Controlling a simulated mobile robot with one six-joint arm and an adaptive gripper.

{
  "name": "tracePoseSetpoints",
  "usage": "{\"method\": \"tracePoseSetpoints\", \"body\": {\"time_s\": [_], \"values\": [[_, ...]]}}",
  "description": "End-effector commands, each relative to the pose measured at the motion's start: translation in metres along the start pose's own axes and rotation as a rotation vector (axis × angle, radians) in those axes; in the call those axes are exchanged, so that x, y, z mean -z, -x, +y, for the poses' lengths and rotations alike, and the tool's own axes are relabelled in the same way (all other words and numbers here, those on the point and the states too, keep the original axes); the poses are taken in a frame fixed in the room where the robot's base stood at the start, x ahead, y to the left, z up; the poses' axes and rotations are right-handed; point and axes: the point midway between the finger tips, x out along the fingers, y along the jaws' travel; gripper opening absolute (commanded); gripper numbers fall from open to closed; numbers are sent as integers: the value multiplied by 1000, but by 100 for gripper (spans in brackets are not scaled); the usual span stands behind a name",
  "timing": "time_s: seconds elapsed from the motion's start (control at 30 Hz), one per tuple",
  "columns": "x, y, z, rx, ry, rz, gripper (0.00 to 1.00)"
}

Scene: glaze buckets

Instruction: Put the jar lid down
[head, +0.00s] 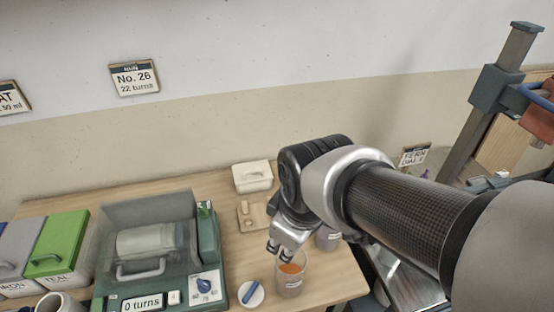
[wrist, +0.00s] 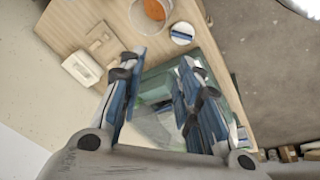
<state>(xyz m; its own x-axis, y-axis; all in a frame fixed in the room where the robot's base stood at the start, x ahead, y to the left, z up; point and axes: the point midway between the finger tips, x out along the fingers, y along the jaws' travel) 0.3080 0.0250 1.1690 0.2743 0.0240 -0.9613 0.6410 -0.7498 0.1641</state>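My gripper (head: 286,250) is above and behind the jar. In the wrist view its fingers (wrist: 164,57) are spread with nothing between them.
A green machine with a clear cover and a "0 turns" display (head: 143,304) stands left of the lid. A white lidded box (head: 252,177) and a small wooden board (head: 246,217) are behind. A purple-toned jar (head: 328,238) is partly hidden by my arm. Green and grey bins fill the left.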

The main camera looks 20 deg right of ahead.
Motion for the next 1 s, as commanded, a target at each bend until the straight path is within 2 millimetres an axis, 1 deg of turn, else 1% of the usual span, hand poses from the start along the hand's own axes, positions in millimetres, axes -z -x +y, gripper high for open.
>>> {"method": "tracePoseSetpoints", "body": {"time_s": [0.03, 0.1, 0.2, 0.33, 0.5, 1.0], "values": [[-11, 18, -1, -26, -139, 27, 31], [-25, 34, -4, -45, -319, 53, 31], [-41, 50, -10, -62, -521, 84, 31], [-53, 60, -15, -70, -676, 108, 31], [-57, 62, -17, -72, -728, 114, 31], [-56, 62, -17, -72, -722, 115, 31]]}}
